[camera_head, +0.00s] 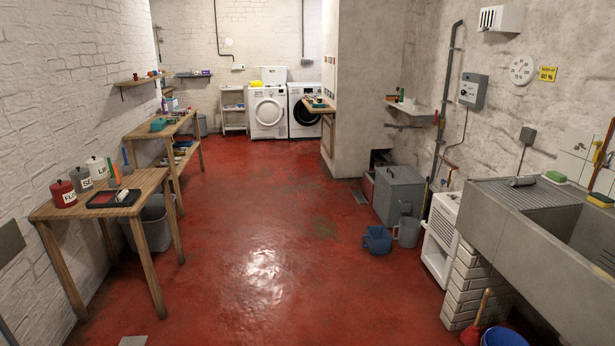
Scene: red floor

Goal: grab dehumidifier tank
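A white louvred appliance (440,232) stands on the floor at the right, beside the white brick pier under the sink; it looks like the dehumidifier. A pale recessed part shows low on its front, and I cannot tell whether this is the tank. A blue container (377,240) and a grey jug (407,231) stand on the floor just left of it. Neither of my grippers is in view.
A concrete sink (520,215) on a brick pier (469,290) fills the right side. A plunger (476,320) and blue bucket (503,337) stand below it. A grey bin (398,192) stands farther back. Wooden tables (140,185) line the left wall. The middle red floor is clear.

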